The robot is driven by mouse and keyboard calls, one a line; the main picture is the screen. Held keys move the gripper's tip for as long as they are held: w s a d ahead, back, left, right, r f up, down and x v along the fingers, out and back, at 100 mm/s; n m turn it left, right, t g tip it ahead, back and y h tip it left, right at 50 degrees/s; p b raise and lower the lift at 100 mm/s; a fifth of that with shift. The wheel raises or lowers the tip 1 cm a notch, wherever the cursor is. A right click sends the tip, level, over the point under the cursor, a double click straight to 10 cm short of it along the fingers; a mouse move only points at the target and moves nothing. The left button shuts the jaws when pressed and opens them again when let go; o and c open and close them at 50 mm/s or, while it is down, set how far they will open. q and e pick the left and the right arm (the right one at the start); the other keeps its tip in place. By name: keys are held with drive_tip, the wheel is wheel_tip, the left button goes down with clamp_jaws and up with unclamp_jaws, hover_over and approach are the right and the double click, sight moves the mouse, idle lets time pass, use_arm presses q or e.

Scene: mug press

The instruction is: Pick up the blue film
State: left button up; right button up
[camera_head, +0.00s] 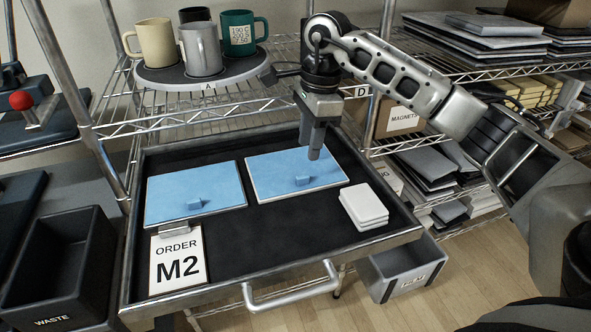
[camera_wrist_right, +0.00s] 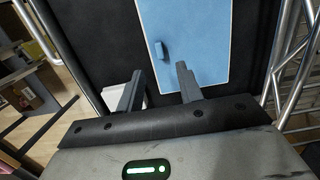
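Two light blue films lie flat in the black drawer tray (camera_head: 310,222), each with a small raised blue tab. The left blue film (camera_head: 165,190) is behind the order card; the right blue film (camera_head: 275,168) is near the tray's middle. My right gripper (camera_head: 315,155) points down above the right film's far right part, behind its tab. In the wrist view my right gripper (camera_wrist_right: 160,75) is open with nothing between its fingers, and the film (camera_wrist_right: 205,40) with its tab (camera_wrist_right: 158,50) shows beyond the fingertips. My left gripper is not in view.
A white stack (camera_head: 363,206) lies at the tray's right. An order card (camera_head: 177,262) reading M2 is at the front left. Several mugs stand on a round stand (camera_head: 240,74) behind. A waste bin (camera_head: 60,265) is at the left; a metal handle (camera_head: 292,292) fronts the tray.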

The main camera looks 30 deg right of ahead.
sight(303, 176)
drive_tip(key=f, duration=0.5)
drive_tip(key=a+f+p, duration=0.1)
drive_tip(key=f, duration=0.1)
drive_tip(key=shift+w+f, duration=0.1)
drive_tip(key=shift+f, duration=0.2)
clamp_jaws()
